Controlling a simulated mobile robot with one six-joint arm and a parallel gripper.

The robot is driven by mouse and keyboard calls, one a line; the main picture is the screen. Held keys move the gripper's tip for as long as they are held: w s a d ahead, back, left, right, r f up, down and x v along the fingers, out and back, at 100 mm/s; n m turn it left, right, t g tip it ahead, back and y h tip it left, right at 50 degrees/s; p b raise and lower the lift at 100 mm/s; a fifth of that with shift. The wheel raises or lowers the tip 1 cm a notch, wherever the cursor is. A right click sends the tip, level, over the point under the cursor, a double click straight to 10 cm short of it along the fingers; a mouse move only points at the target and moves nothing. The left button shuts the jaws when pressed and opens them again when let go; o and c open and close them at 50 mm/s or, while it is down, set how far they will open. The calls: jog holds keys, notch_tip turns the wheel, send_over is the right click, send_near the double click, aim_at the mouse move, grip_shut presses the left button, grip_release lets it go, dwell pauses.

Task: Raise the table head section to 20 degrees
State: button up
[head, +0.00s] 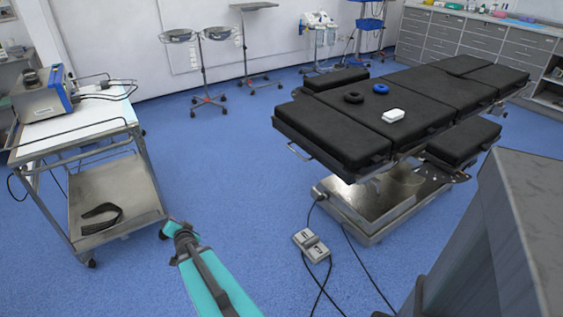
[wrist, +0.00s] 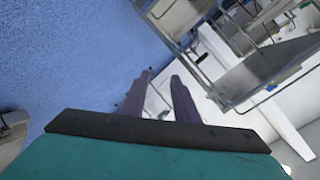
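The operating table (head: 425,97) stands at the right in the head view, with black padded sections on a metal base (head: 375,200). Its long sections look about flat; I cannot tell which end is the head section. A black ring (head: 354,97), a blue ring (head: 380,88) and a white object (head: 393,115) lie on the pads. A foot control (head: 311,245) with cables lies on the floor in front of the base. My arm reaches in from the bottom of the head view, away from the table. In the wrist view my gripper (wrist: 162,78) has its two fingers apart with nothing between them.
A steel trolley (head: 130,200) with a device (head: 42,95) on top stands at the left, close to my arm; its frame shows in the wrist view (wrist: 240,85). Basin stands and drawer cabinets line the back. Blue floor (head: 230,160) is clear between trolley and table.

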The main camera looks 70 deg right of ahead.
jog(key=s+d+r+m+h+b, duration=0.1)
jog(key=s+d+r+m+h, duration=0.1)
jog(key=d, duration=0.3)
jog(key=s+d+r+m+h+b, duration=0.1)
jog(key=s+d+r+m+h, duration=0.1)
jog(key=d, duration=0.3)
jog(key=m+g+h+b, duration=0.75)
jog(key=m+g, duration=0.65)
jog(key=m, duration=0.2)
send_near(296, 152)
jog(key=a+f, duration=0.2)
jog(key=a, duration=0.1)
jog(key=shift+w+r, duration=0.25)
jog(key=shift+w, duration=0.2)
jog(key=shift+d+n, duration=0.1)
jog(key=shift+n, duration=0.2)
jog(key=shift+r+b+x, duration=0.1)
jog(key=shift+b+x, duration=0.25)
jog(key=shift+x, duration=3.05)
jog(key=shift+r+b+x, duration=0.15)
jog(key=shift+b+x, duration=0.15)
jog(key=shift+x, duration=3.1)
grip_shut()
